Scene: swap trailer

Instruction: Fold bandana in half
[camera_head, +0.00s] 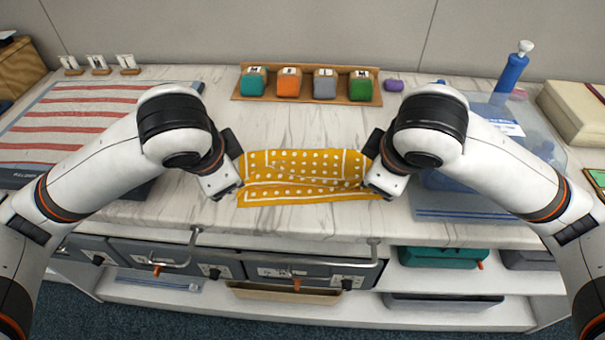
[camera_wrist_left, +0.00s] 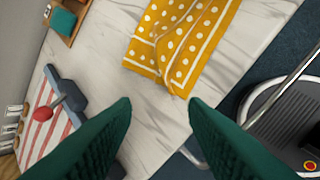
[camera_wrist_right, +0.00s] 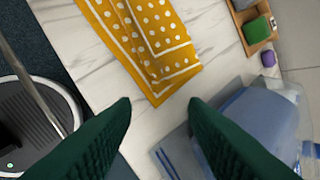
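A yellow bandana (camera_head: 300,184) with white dots and white border lines lies on the marble counter, between my two grippers in the head view. It is wider than deep, with a wrinkle running across its middle. It also shows in the left wrist view (camera_wrist_left: 190,42) and the right wrist view (camera_wrist_right: 150,45). My left gripper (camera_wrist_left: 160,101) is open and empty, by the bandana's left end, with bare counter between its fingertips. My right gripper (camera_wrist_right: 160,101) is open and empty, by the right end. In the head view my wrists hide the fingertips.
A wooden rack (camera_head: 305,99) with several colored blocks stands at the back. A striped flag cloth (camera_head: 75,115) lies at left. A clear blue bin (camera_head: 470,195) stands close to my right gripper. Drawers with metal handles (camera_head: 325,262) line the counter's front.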

